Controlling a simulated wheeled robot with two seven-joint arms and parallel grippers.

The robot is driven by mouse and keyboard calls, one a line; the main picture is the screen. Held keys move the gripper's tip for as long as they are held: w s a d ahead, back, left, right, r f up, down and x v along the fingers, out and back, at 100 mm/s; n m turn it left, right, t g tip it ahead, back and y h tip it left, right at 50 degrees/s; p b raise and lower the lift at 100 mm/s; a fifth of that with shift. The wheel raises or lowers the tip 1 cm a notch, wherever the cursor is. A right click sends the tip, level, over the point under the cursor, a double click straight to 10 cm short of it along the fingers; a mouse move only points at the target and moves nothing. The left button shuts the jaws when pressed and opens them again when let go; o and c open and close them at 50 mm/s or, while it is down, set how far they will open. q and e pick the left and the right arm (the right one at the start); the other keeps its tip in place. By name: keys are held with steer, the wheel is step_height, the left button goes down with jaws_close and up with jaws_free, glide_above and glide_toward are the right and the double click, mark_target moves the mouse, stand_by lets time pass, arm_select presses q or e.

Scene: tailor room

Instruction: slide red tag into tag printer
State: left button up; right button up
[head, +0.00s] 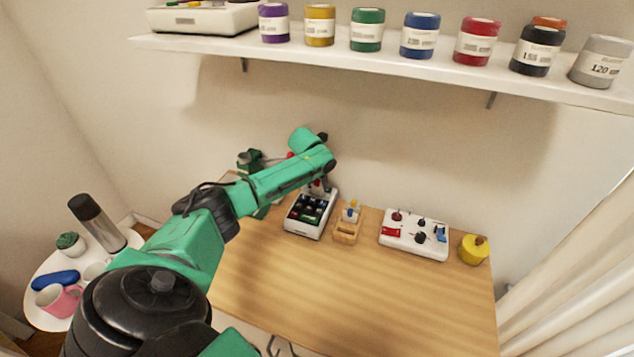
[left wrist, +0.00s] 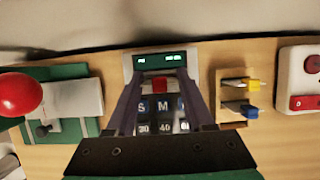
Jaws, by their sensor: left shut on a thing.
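The tag printer (head: 311,214) is a white box with dark keys at the back left of the table. In the left wrist view the tag printer (left wrist: 160,62) shows a lit green display and keys marked S and M. My left gripper (head: 318,186) is above the printer's back part, mostly hidden by its own arm in the head view. In the left wrist view the left gripper (left wrist: 160,90) is shut on the small red tag (left wrist: 160,85), just below the display. I cannot tell whether the tag touches the printer. My right gripper is not in view.
Left of the printer is a green-based device with a red ball lever (left wrist: 18,95). Right of it are a small wooden holder (head: 346,231), a white control panel (head: 412,246) and a yellow round object (head: 473,249). The table's front (head: 330,300) is clear. A shelf (head: 400,62) hangs above.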

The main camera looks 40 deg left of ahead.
arm_select(q)
steer(key=shift+f+b, duration=0.55)
steer(key=shift+f, duration=0.4)
steer(key=o, duration=1.4)
steer(key=shift+c, duration=0.2)
